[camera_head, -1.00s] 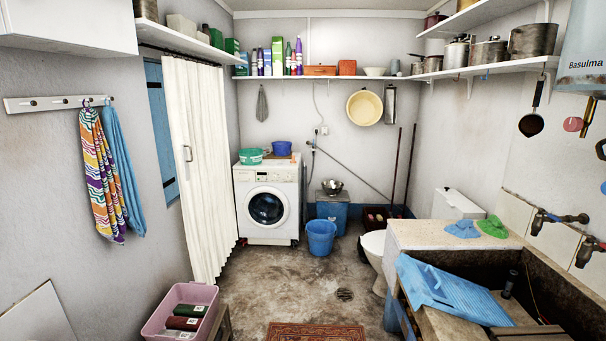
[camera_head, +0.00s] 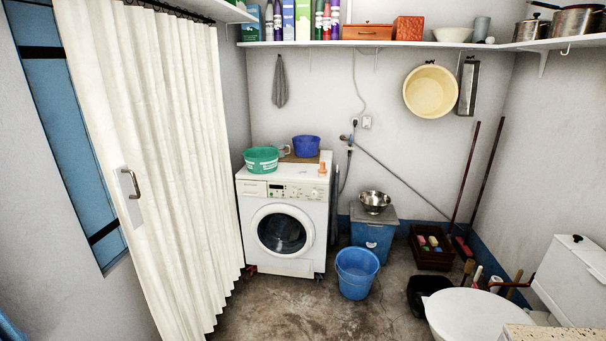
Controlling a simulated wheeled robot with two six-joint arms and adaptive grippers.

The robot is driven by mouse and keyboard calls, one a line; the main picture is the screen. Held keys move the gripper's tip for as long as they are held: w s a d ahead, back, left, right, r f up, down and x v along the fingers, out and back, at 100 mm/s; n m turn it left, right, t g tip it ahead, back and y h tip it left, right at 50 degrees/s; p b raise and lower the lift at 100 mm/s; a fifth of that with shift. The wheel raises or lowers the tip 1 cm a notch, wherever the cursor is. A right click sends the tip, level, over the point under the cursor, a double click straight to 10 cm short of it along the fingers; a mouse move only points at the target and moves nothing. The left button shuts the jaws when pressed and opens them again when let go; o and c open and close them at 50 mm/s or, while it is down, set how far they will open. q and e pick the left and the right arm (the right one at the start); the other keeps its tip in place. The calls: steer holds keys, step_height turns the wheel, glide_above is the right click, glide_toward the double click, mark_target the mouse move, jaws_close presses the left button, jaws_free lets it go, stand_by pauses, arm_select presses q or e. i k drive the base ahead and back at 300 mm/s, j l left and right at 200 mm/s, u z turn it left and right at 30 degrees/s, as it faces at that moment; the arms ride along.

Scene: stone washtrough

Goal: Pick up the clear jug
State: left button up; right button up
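I cannot make out a clear jug for certain in the head view. A small pale, handle-like shape (camera_head: 285,150) shows between the green tub (camera_head: 261,160) and the blue tub (camera_head: 306,146) on top of the white washing machine (camera_head: 283,222). It is too small to tell what it is. A small orange item (camera_head: 323,168) stands near the machine's front right corner. Neither of my grippers is in view.
A blue bucket (camera_head: 357,273) stands on the floor right of the machine. Behind it is a blue bin (camera_head: 374,240) with a metal colander (camera_head: 374,201) on its lid. A toilet (camera_head: 482,315) is at right, a white curtain (camera_head: 150,150) at left. Floor before the machine is clear.

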mark_target(282, 150)
steer(key=i, duration=0.55)
steer(key=i+z, duration=0.15)
steer(key=i, duration=0.4)
steer(key=i+j, duration=0.15)
steer(key=i, duration=0.4)
steer(key=i+j+z, duration=0.15)
steer(key=i, duration=0.4)
steer(key=i+j, duration=0.1)
steer(key=i, duration=0.45)
